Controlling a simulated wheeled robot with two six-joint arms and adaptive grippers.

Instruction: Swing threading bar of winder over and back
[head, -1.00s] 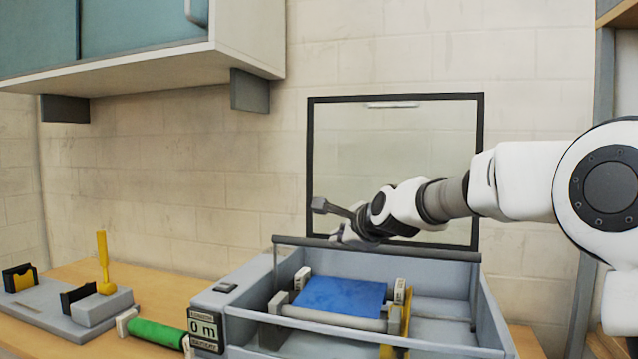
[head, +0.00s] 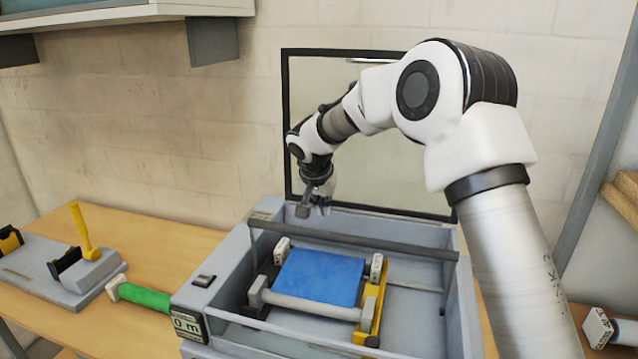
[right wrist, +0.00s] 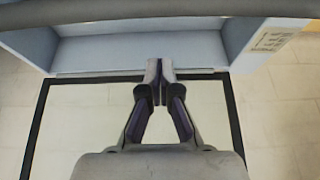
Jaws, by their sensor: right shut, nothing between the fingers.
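The threading bar (head: 350,239) is a dark grey rod lying across the upper part of the grey winder box (head: 225,262), held by thin side arms. It also appears as a grey rod along the top of the right wrist view (right wrist: 150,10). My right gripper (head: 314,211) points down at the back of the box, behind the bar and toward its left half. Its fingers are together and empty in the right wrist view (right wrist: 160,75), apart from the bar. My left gripper is not in view.
A blue sheet (head: 320,276) lies over rollers inside the box, beside a yellow strip (head: 368,318). A green roll (head: 145,297) and a yellow-handled grey device (head: 92,275) are on the wooden table to the left. A black-framed panel (head: 287,120) is behind.

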